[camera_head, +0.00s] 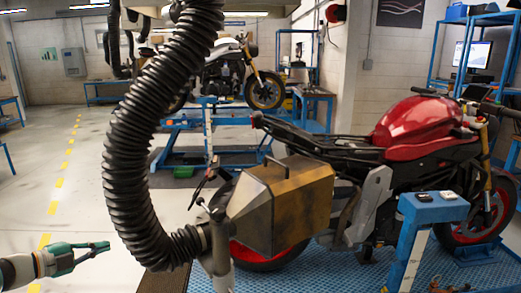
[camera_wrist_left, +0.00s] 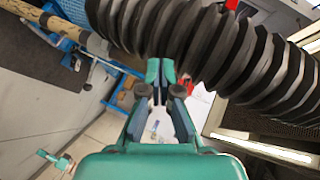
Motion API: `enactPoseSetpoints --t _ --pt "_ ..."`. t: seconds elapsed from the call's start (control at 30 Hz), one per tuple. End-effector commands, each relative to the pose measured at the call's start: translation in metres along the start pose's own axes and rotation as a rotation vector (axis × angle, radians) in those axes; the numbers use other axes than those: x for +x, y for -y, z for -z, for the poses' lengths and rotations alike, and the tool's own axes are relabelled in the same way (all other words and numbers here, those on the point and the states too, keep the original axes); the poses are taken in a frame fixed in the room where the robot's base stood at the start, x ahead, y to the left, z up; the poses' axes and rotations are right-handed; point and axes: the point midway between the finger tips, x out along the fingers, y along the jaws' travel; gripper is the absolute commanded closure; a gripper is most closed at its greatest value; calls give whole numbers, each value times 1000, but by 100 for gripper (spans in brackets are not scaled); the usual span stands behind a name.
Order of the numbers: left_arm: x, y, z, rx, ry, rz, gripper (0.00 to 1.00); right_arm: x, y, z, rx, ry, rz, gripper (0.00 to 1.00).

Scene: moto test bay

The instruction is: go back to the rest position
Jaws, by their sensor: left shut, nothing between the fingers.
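My left gripper (camera_head: 107,246) is at the lower left in the head view, with teal fingers pointing right. Its fingers are together and empty. It is in the air above the pale floor, left of the black ribbed hose (camera_head: 125,150), with a visible gap in the picture. In the left wrist view the closed fingertips (camera_wrist_left: 160,72) show in the middle, and the hose (camera_wrist_left: 235,50) crosses the top right beyond them.
The hose hangs down to a grey nozzle on a post (camera_head: 217,240) beside the red motorcycle (camera_head: 415,122) and its brown-yellow box (camera_head: 285,205). A blue stand (camera_head: 432,207) is at the right. Open floor (camera_head: 30,190) with a yellow dashed line lies at the left.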

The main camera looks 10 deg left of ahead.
Motion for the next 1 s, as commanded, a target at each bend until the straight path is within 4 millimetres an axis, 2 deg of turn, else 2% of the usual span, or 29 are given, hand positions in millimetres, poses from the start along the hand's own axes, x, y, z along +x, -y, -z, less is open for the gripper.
enactPoseSetpoints --t 0.03,0.17,0.3,0.47,0.57,0.67,0.77,0.87,0.93,1.0 --pt "1 0 0 0 -1 0 100 0 0 0 0 0 0 60" --pt "27 4 21 12 -58 -4 100 0 0 0 0 0 0 60" --pt "54 -2 42 5 -118 -17 100 0 0 0 0 -1 0 60" --pt "89 -20 75 -40 -202 -38 100 0 0 0 0 0 0 60" --pt "113 -34 101 -99 -260 -42 100 0 0 0 0 0 0 60" --pt "144 -54 135 -207 -317 -44 100 0 0 0 0 0 0 60" --pt "182 -86 179 -389 -355 -57 100 0 0 0 0 0 0 60" --pt "217 -137 227 -653 -329 -108 100 0 0 0 0 0 0 60" --pt "231 -180 255 -842 -261 -168 100 0 0 0 0 0 0 60" --pt "235 -228 278 -1020 -160 -243 100 0 0 0 0 0 0 60"
